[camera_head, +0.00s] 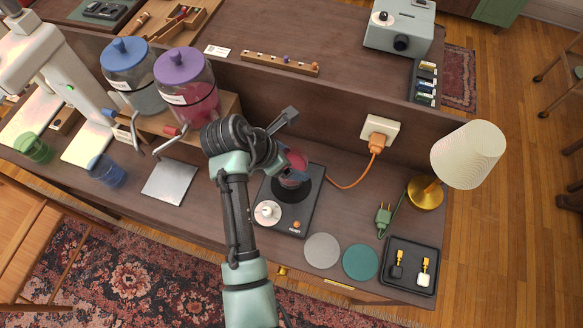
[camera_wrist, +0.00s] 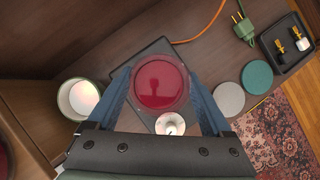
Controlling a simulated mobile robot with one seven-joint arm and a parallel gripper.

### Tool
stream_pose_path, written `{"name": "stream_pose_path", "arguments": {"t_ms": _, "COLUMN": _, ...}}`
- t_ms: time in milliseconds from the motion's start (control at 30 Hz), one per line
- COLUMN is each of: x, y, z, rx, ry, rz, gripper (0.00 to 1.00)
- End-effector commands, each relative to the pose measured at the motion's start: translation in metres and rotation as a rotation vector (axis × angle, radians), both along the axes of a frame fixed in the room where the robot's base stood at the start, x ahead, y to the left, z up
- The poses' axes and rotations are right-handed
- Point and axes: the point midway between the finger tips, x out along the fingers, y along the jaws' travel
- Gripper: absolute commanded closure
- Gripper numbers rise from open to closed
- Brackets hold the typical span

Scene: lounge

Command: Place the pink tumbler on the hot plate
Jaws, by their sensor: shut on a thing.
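The pink tumbler (camera_wrist: 160,83), seen from above in the wrist view with red contents, sits between my gripper's two blue fingers (camera_wrist: 160,95). In the head view its red rim (camera_head: 297,160) shows beside my gripper (camera_head: 285,168), which hides part of it. My gripper is shut on the tumbler. The tumbler is over the round burner of the dark hot plate (camera_head: 288,218); I cannot tell whether it touches it. The hot plate's white knob (camera_head: 267,212) is at its front left, and it shows in the wrist view (camera_wrist: 171,124).
Grey (camera_head: 322,251) and teal (camera_head: 360,262) discs lie right of the hot plate. A lamp (camera_head: 425,192), green plug (camera_head: 383,217) and black tray (camera_head: 412,279) are further right. Drink dispensers (camera_head: 187,85) stand left. A white-lined cup (camera_wrist: 78,98) is left of the tumbler in the wrist view.

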Motion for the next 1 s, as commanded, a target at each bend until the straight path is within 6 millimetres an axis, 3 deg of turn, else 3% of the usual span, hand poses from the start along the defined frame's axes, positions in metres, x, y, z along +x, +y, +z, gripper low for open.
{"name": "stream_pose_path", "arguments": {"t_ms": 400, "x": 0.0, "y": 0.0, "z": -0.04, "rx": 0.0, "ry": -0.002, "rz": -0.001, "gripper": 1.0}}
{"name": "stream_pose_path", "arguments": {"t_ms": 800, "x": 0.001, "y": 0.0, "z": -0.044, "rx": 0.0, "ry": -0.003, "rz": -0.002, "gripper": 1.0}}
{"name": "stream_pose_path", "arguments": {"t_ms": 833, "x": 0.0, "y": 0.0, "z": -0.044, "rx": 0.0, "ry": -0.002, "rz": -0.003, "gripper": 0.11}}
{"name": "stream_pose_path", "arguments": {"t_ms": 900, "x": 0.0, "y": 0.0, "z": -0.044, "rx": 0.0, "ry": -0.002, "rz": -0.003, "gripper": 0.0}}
{"name": "stream_pose_path", "arguments": {"t_ms": 1000, "x": 0.0, "y": 0.0, "z": -0.044, "rx": 0.0, "ry": -0.002, "rz": -0.003, "gripper": 0.0}}
